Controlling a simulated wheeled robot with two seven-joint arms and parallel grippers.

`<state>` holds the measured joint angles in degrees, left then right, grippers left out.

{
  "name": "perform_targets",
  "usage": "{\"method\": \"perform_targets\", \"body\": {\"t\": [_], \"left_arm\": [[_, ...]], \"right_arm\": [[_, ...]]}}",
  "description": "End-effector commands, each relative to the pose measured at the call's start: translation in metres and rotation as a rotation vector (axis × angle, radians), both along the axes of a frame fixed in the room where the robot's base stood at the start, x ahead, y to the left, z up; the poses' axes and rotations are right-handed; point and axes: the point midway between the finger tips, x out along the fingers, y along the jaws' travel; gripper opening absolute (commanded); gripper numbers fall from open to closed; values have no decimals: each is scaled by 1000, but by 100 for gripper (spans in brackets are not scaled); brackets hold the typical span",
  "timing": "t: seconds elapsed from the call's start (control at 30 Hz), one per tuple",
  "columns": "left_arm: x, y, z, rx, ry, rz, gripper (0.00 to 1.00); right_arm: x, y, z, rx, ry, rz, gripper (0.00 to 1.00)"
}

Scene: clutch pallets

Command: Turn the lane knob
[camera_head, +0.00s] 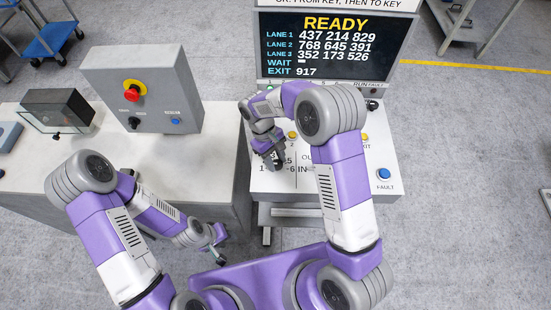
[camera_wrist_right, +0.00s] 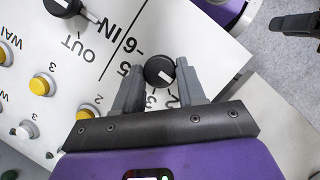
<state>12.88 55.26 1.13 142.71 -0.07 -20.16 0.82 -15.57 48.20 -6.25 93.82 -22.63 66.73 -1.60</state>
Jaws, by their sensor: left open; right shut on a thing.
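The lane knob (camera_wrist_right: 159,72) is a round black knob with a white pointer line, standing on the white panel (camera_wrist_right: 120,45) with printed digits around it. My right gripper (camera_wrist_right: 158,88) is shut on the lane knob, with one grey finger on each side. In the head view my right gripper (camera_head: 274,162) reaches down to the panel's left part and hides the knob. My left gripper (camera_head: 218,255) is open and empty, low beside the grey bench.
A second black knob (camera_wrist_right: 62,5) sits by the OUT label. Yellow buttons (camera_wrist_right: 41,85) are nearby. The screen (camera_head: 335,45) reads READY. A blue FAULT button (camera_head: 383,174) is at the panel's right. A grey box with a red stop button (camera_head: 134,90) stands on the left bench.

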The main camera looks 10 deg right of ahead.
Motion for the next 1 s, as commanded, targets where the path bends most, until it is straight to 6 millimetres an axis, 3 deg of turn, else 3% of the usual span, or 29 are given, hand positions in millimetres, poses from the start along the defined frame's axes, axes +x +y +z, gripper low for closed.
{"method": "perform_targets", "body": {"t": [0.2,0.23,0.37,0.73,1.0], "left_arm": [[0,0,0,0,0,0,43],[0,0,0,0,0,0,43],[0,0,0,0,0,0,43],[0,0,0,0,0,0,43],[0,0,-2,0,0,0,43]], "right_arm": [[1,0,1,1,-3,3,9],[1,0,2,1,-3,3,43],[1,0,1,0,-2,2,63],[2,1,5,0,-1,0,64],[17,9,45,1,-5,2,64]]}}
